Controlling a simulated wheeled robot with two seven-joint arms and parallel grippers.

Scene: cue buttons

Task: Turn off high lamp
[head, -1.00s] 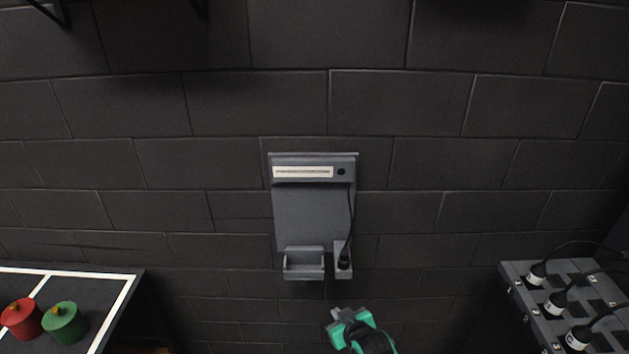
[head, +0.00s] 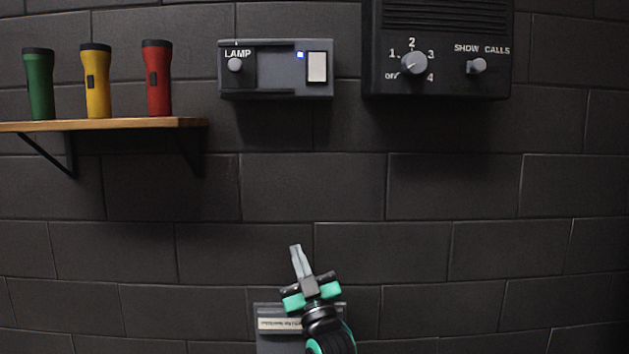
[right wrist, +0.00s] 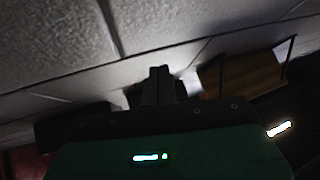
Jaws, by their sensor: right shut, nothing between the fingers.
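The lamp box (head: 276,69) is a grey unit high on the dark block wall in the head view, labelled LAMP. It has a round knob (head: 235,65) at its left and a pale rectangular panel (head: 317,67) at its right, with a small bright light beside it. My right gripper (head: 296,248) is shut and empty, pointing up, well below the lamp box and apart from it. In the right wrist view its dark fingers (right wrist: 158,85) show close together. My left gripper is not in view.
A black box (head: 437,45) with a numbered dial (head: 413,64) and a SHOW CALLS knob (head: 476,66) hangs at the right. A grey wall holder (head: 268,310) is partly behind my right arm.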

